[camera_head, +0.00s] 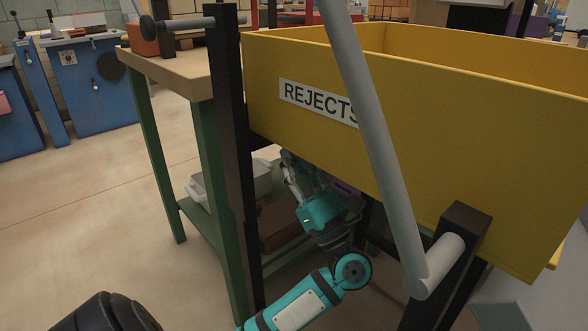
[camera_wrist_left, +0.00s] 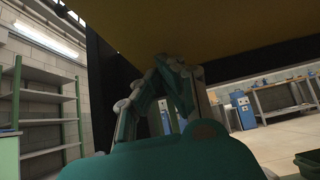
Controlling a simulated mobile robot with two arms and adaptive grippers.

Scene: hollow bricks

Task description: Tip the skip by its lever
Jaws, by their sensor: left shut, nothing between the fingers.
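The yellow skip (camera_head: 400,120) with a "REJECTS" label fills the right of the head view; its tub looks level. A thick grey bar (camera_head: 375,140) slants across its front and bends at the bottom into a black post (camera_head: 465,230). A grey rod (camera_head: 185,24) with a dark knob sticks out from the left black post (camera_head: 232,150). My left gripper (camera_head: 290,168) is below the skip's front, apart from bar and rod. In the left wrist view its fingers (camera_wrist_left: 166,64) are shut and empty, close under the skip's underside (camera_wrist_left: 220,30); contact is unclear. My right gripper is out of view.
A green-legged workbench (camera_head: 180,72) stands behind the left post, with a pale container (camera_head: 235,182) on its lower shelf. Blue cabinets (camera_head: 90,85) stand at the far left. The floor at left is clear.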

